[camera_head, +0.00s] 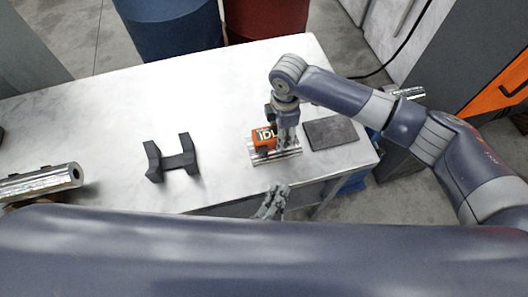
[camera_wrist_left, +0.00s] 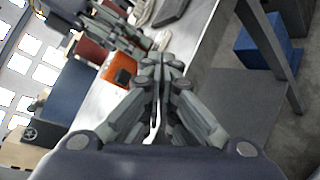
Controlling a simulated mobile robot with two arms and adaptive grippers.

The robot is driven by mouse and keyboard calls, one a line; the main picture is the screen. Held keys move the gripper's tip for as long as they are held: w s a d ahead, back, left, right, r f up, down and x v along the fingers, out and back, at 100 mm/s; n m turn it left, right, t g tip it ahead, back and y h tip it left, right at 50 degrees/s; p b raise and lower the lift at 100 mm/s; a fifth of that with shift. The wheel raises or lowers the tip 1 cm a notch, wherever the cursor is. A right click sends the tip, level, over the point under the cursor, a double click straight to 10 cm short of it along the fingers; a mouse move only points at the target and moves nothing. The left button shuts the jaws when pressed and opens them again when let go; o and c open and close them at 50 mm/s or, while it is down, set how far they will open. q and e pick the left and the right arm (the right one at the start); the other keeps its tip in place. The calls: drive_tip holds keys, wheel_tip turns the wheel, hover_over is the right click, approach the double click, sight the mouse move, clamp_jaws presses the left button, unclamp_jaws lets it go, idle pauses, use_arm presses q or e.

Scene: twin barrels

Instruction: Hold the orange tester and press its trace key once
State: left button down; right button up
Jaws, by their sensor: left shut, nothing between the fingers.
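The orange tester (camera_head: 264,138), with white lettering on its top, is on a shiny silver base (camera_head: 262,159) near the table's front right edge. It also shows in the left wrist view (camera_wrist_left: 120,70), just beyond my left fingers. My left gripper (camera_head: 273,202) is shut and empty, apart from the tester on the near side of the table's front edge; its closed fingertips (camera_wrist_left: 163,66) fill the middle of the wrist view. My right gripper (camera_head: 287,140) points down close beside the tester; whether its fingers clasp the tester is unclear. The trace key cannot be made out.
A dark flat pad (camera_head: 330,133) lies right of the tester. A black cradle (camera_head: 172,158) stands on the table (camera_head: 110,110) to the left, with a silver cylinder (camera_head: 40,182) farther left. Blue (camera_head: 168,28) and red (camera_head: 266,18) barrels stand behind. The table's back middle is clear.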

sight(263, 151)
use_arm(q)
drive_tip(key=shift+s+d+r+m+g+h, duration=0.1)
drive_tip(key=shift+s+m+g+h, duration=0.2)
drive_tip(key=shift+m+h, duration=0.45)
drive_tip(key=shift+s+r+m+g+h, duration=0.1)
drive_tip(key=shift+s+m+h, duration=0.25)
drive_tip(key=shift+m+h, duration=0.35)
drive_tip(key=shift+w, duration=0.15)
drive_tip(key=shift+w+a, duration=0.45)
drive_tip(key=shift+w, duration=0.9)
drive_tip(key=shift+w+a, duration=0.45)
drive_tip(key=shift+w, duration=0.9)
drive_tip(key=shift+w+a, duration=0.45)
drive_tip(key=shift+w, duration=0.9)
drive_tip(key=shift+w, duration=0.15)
drive_tip(key=shift+w+a, duration=0.1)
drive_tip(key=shift+w, duration=0.2)
drive_tip(key=shift+w+a, duration=0.25)
drive_tip(key=shift+w, duration=0.35)
drive_tip(key=shift+s+d, duration=0.2)
drive_tip(key=shift+s, duration=0.3)
drive_tip(key=shift+s+d, duration=0.15)
drive_tip(key=shift+s, duration=0.35)
